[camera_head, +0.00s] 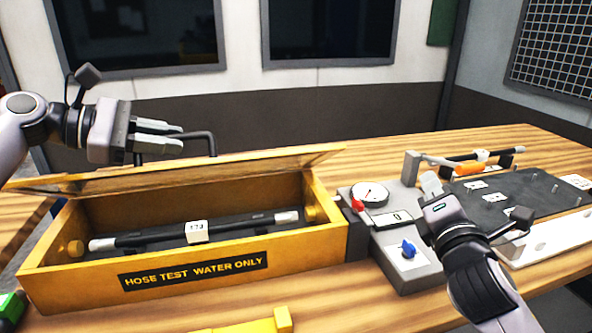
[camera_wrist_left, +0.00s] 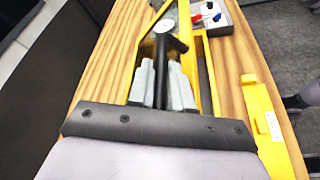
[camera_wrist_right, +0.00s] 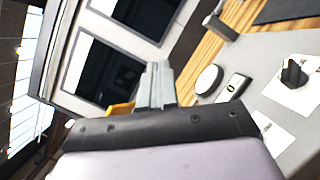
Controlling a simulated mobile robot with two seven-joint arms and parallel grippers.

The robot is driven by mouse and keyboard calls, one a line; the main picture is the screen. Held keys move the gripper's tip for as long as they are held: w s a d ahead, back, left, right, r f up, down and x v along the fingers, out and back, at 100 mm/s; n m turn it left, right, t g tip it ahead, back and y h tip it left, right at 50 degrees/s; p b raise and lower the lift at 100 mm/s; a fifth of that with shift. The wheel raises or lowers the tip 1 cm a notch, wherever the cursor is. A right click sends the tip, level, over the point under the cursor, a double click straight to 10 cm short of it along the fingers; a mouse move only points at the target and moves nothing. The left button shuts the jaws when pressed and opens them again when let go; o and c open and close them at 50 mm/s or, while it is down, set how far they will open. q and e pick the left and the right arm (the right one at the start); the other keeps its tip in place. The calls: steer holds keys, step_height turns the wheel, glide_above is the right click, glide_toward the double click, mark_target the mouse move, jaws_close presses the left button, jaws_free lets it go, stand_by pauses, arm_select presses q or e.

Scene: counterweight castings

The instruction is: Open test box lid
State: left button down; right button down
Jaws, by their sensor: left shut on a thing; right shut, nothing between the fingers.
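The yellow test box (camera_head: 55,281), marked "HOSE TEST WATER ONLY", stands on the table at the left. Its lid (camera_head: 250,160) is raised and seen nearly edge-on, so the inside shows. A black hose (camera_head: 150,238) with silver ends and a white tag lies inside. My left gripper (camera_head: 178,136) is shut on the black lid handle (camera_head: 212,142) above the lid; the handle also shows between the fingers in the left wrist view (camera_wrist_left: 161,70). My right gripper (camera_head: 430,183) is shut and empty, above the gauge panel's right side.
A grey gauge panel (camera_head: 422,273) with a dial, red lever and blue knob stands right of the box. Further right is a dark board (camera_head: 520,204) with pegs and tags. A yellow piece (camera_head: 250,326) lies at the front edge.

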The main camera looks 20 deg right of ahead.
arm_select(q)
steer(key=shift+w+a+f, duration=0.1)
steer(key=shift+a+f, duration=0.05)
arm_select(e)
steer(key=a+f+n+y, duration=0.25)
steer(key=a+n, duration=0.35)
steer(key=a, duration=0.4)
steer(key=n+t+y, duration=0.1)
steer(key=n+y, duration=0.3)
steer(key=n, duration=0.4)
glide_toward(290, 156)
steer(key=w+f, duration=0.3)
steer(key=w, duration=0.1)
steer(key=shift+h, duration=0.25)
steer(key=shift+w+a+r, duration=0.1)
steer(key=shift+w+r, duration=0.4)
steer(key=shift+r, duration=0.4)
steer(key=shift+w+a+r, duration=0.1)
steer(key=shift+w+r, duration=0.4)
steer(key=shift+r, duration=0.4)
